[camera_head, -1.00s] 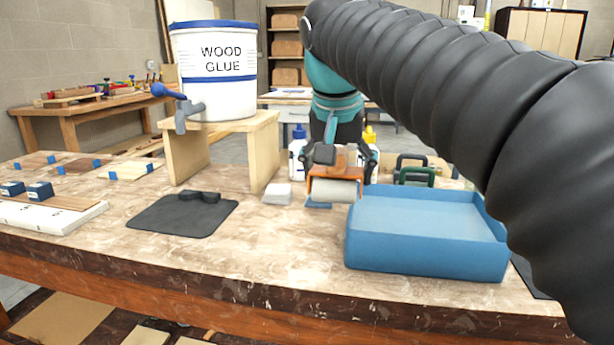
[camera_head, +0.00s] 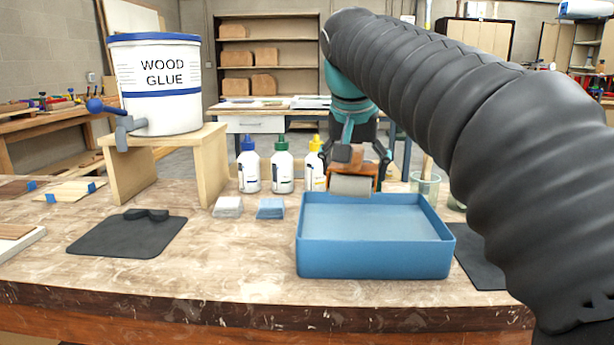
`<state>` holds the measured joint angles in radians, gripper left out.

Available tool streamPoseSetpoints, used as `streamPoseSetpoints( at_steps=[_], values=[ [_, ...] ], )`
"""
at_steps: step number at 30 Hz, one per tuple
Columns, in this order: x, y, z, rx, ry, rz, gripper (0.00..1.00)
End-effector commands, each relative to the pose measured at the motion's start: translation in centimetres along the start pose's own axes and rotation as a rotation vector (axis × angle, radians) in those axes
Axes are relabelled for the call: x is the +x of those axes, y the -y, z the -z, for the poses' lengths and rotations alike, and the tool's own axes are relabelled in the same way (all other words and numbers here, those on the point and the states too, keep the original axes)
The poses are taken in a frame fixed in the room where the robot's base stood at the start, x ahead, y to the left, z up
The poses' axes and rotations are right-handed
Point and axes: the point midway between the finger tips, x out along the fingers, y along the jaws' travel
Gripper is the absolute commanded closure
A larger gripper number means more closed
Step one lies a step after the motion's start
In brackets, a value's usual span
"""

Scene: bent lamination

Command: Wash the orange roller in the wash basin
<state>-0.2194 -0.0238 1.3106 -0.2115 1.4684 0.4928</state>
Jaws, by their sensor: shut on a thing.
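The orange roller (camera_head: 352,185) has an orange frame and a pale grey-white cylinder. My gripper (camera_head: 356,158) is shut on it and points down, with a finger on each side. The roller hangs over the back part of the blue wash basin (camera_head: 375,262). Its cylinder overlaps the basin's back rim in the picture; I cannot tell whether it touches the water. The basin is a rectangular open box with light blue water in it.
A wood glue bucket (camera_head: 162,85) sits on a wooden stand (camera_head: 205,165). A dark mat (camera_head: 125,235) lies at left. A glass jar (camera_head: 425,187) stands at back right.

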Motion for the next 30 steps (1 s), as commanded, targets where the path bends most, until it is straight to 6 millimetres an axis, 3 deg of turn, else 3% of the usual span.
streamPoseSetpoints(
  at_steps=[1,5,17,30],
  values=[
    [0.1,-1.4,0.9,0.009,-0.005,-0.002,0.44],
    [0.0,-3.4,2.7,-0.029,-0.019,0.016,0.44],
    [-0.2,-2.4,3.4,-0.195,-0.053,0.098,0.44],
    [3.2,-2.4,1.8,-0.194,-0.053,0.098,0.44]
  ],
)
